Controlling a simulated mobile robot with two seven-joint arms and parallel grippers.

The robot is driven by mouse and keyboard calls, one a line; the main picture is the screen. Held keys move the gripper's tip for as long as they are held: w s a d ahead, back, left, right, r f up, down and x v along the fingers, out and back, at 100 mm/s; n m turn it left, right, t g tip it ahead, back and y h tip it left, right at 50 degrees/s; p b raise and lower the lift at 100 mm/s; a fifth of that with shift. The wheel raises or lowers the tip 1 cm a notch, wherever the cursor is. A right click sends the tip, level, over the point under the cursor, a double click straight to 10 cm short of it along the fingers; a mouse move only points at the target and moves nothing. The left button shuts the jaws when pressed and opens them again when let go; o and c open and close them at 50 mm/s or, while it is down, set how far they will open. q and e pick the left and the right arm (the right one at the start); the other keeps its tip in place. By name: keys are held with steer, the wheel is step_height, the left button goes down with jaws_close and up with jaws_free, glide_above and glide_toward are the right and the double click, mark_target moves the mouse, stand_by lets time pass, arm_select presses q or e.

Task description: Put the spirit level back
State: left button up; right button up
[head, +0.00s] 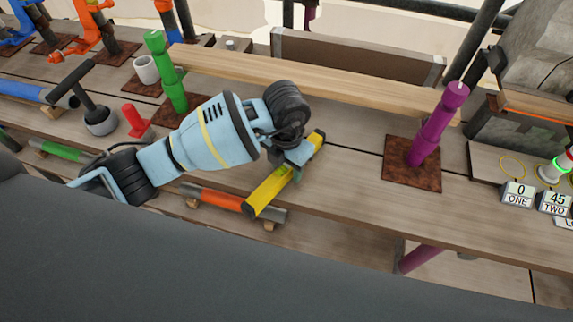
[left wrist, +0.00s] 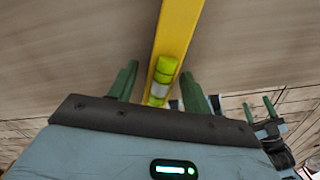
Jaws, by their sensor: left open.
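The yellow spirit level (head: 268,190) lies slantwise on the plank bench, its near end close to an orange-and-grey roller-like bar. My left gripper (head: 298,168) is over its far half. In the left wrist view the level (left wrist: 178,32) runs between the two dark green fingers (left wrist: 158,85), with a gap on each side, and its green vial shows. The fingers are open and do not grip it. A small pair of green prongs (left wrist: 259,107) at the right edge of the wrist view looks like my right gripper; its state is unclear.
A purple spindle (head: 432,130) stands on a rusty plate to the right, a green one (head: 170,75) to the left. A long wooden board (head: 300,76) lies behind. The orange-and-grey bar (head: 222,199) lies in front. Number cards (head: 517,194) stand at far right.

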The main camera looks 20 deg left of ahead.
mark_target(287, 167)
arm_select(q)
step_height(287, 167, up, 12)
steer(key=shift+p, duration=0.4)
stand_by(0.4)
